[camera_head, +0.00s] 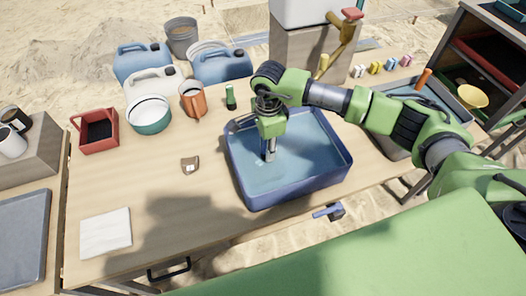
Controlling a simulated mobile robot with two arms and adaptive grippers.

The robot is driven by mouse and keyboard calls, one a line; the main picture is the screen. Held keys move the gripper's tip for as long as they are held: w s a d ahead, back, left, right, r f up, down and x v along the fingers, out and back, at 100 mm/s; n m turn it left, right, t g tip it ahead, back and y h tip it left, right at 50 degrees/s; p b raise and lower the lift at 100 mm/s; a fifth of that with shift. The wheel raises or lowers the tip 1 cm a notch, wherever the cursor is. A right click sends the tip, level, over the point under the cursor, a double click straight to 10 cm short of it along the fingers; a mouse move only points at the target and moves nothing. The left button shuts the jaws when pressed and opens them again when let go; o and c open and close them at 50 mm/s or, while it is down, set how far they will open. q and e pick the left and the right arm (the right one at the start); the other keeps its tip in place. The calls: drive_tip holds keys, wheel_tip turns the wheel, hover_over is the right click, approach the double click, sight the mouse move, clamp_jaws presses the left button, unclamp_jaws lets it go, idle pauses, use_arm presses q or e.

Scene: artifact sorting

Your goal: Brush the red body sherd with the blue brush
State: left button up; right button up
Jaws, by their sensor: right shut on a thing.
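My right gripper (269,156) points down into the blue basin (238,178), which holds water. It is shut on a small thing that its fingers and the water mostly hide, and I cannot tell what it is. A small brown sherd (190,165) with a pale mark lies on the wooden table, left of the basin. I cannot tell whether it is the red body sherd. I cannot make out a blue brush for certain. My left gripper is out of view.
A red tray (82,147), a teal-and-white bowl (150,128), an orange jug (194,112) and a green object (231,103) stand along the table's back. A white cloth (105,232) lies front left. A blue-handled fitting (323,213) shows at the front edge. The middle left is clear.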

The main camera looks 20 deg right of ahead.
drive_tip(key=shift+s+a, duration=0.3)
drive_tip(key=shift+a, duration=0.3)
drive_tip(key=shift+s+a, duration=0.3)
drive_tip(key=shift+a, duration=0.35)
drive_tip(key=shift+s+a, duration=0.3)
drive_tip(key=shift+a, duration=0.3)
drive_tip(key=shift+d, duration=0.1)
